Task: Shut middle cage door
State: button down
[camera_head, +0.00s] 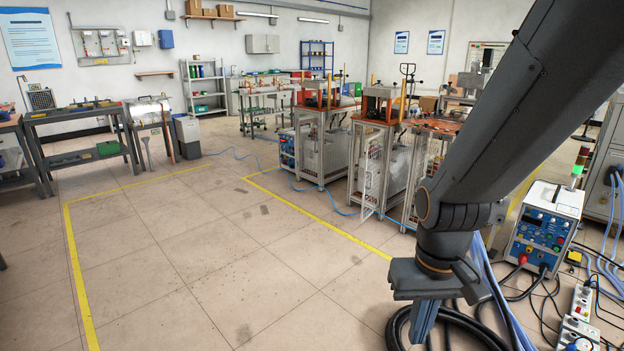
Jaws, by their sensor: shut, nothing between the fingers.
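Three metal-framed cages with orange-brown tops stand in a row right of centre. The middle cage (396,168) has a pale mesh door (370,190) at its front left that looks swung outward; its exact angle is hard to tell. My gripper (423,322) is in the lower right foreground, pointing down. Its fingers are together with nothing between them. It is well in front of the middle cage and apart from the door. My arm partly covers the right cage (424,190).
The left cage (321,150) stands beside the middle one. A blue cable (335,207) runs along the floor by the cages. A control box (543,232) and black hoses (400,330) lie at right. The floor at left, with yellow lines (72,250), is clear.

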aim_at(384, 133)
jog(key=u, duration=0.1)
jog(key=i, duration=2.25)
jog(key=z, duration=0.6)
jog(key=i, duration=1.35)
jog(key=z, duration=0.4)
